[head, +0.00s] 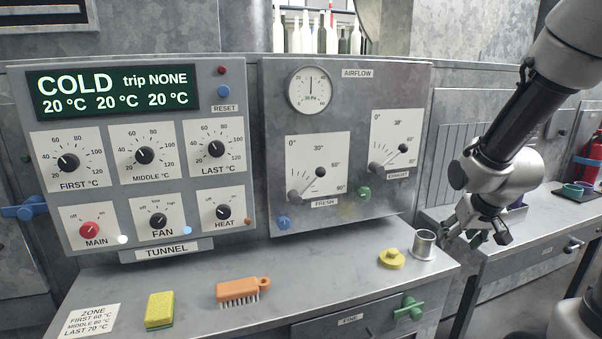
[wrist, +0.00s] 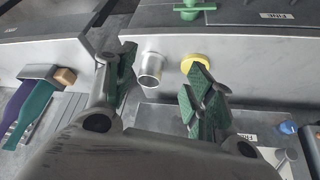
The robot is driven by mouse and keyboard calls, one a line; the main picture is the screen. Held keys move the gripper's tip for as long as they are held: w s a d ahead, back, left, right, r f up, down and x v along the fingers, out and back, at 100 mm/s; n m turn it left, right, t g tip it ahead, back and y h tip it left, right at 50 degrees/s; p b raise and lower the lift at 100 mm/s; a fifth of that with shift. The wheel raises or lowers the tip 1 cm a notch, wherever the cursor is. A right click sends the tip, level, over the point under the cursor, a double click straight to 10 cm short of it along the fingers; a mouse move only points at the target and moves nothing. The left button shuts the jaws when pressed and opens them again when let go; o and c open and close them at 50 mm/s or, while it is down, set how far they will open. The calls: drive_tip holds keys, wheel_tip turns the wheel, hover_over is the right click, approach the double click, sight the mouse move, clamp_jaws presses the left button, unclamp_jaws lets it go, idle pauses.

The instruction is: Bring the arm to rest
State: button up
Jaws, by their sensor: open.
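My gripper (head: 477,238) hangs at the right in the head view, fingers pointing down, near the right end of the front bench. In the wrist view my gripper (wrist: 160,90) shows its two green-padded fingers spread apart with nothing between them that it grips. A metal cup (head: 424,243) stands on the bench just left of the gripper; it also shows in the wrist view (wrist: 150,72), beyond the gap between the fingers. A yellow knobbed piece (head: 391,258) lies left of the cup and also shows in the wrist view (wrist: 195,63).
The tunnel panel (head: 140,150) reads COLD, trip NONE. The airflow panel (head: 345,140) stands beside it. An orange brush (head: 243,290) and a yellow-green sponge (head: 159,310) lie on the bench (head: 330,275). A green handle (head: 408,309) sticks out in front. A red extinguisher (head: 590,160) is at far right.

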drive_tip(key=s+a+r, duration=0.1)
drive_tip(key=s+r, duration=0.6)
drive_tip(key=s, duration=0.2)
drive_tip(key=s+a+r+g, duration=0.1)
drive_tip(key=s+r, duration=0.5)
drive_tip(key=s, duration=0.4)
drive_tip(key=shift+s+a+r+n, duration=0.15)
drive_tip(key=shift+s+r+n, duration=0.05)
drive_tip(key=shift+r+n, duration=0.2)
drive_tip(key=shift+o, duration=0.2)
idle(2.6)
